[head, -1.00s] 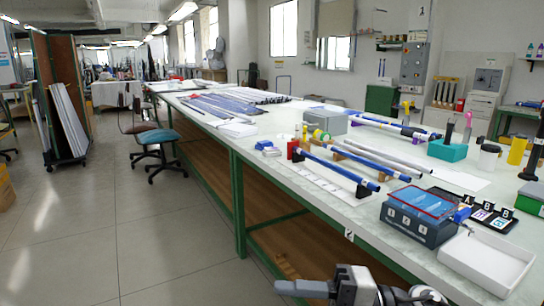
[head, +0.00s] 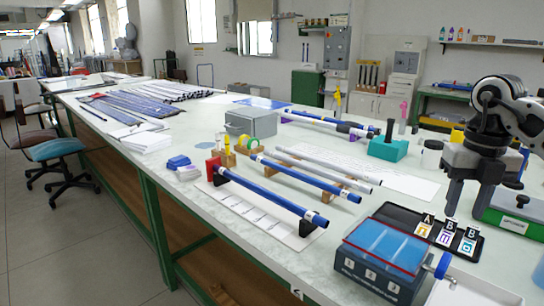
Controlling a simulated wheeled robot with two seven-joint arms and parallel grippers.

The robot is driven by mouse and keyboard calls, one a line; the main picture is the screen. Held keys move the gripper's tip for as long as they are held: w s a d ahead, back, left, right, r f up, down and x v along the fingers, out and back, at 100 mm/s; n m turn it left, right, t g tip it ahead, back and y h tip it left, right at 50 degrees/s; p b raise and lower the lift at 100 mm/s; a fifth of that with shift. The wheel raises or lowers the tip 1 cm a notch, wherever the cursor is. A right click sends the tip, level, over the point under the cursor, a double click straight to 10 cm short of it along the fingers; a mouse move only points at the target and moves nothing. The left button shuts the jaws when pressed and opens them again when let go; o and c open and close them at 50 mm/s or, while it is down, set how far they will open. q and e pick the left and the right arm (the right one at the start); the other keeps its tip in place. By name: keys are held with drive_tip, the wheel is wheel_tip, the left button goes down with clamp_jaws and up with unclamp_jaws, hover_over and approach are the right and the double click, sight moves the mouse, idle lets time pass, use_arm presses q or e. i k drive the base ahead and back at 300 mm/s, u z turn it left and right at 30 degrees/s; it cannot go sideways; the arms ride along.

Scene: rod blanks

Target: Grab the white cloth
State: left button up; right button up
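A low white stack (head: 148,141) lies on the table's left part, beside the dark rod bundles; I cannot tell whether it is cloth or paper. A flat white sheet (head: 405,183) lies behind the blue rods, and it also could be paper. My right gripper (head: 468,207) hangs at the right with its fingers pointing down. Its fingers are apart with nothing between them. It appears over the right side of the table near the black label tray, far from the white stack. My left gripper is not in view.
Blue rods (head: 268,196) rest on supports mid-table. Bare tabletop (head: 170,185) lies near the front left edge.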

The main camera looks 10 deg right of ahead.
sight(186, 172)
drive_tip(key=u, duration=0.6)
drive_tip(key=i, duration=1.45)
drive_tip(key=u, duration=0.95)
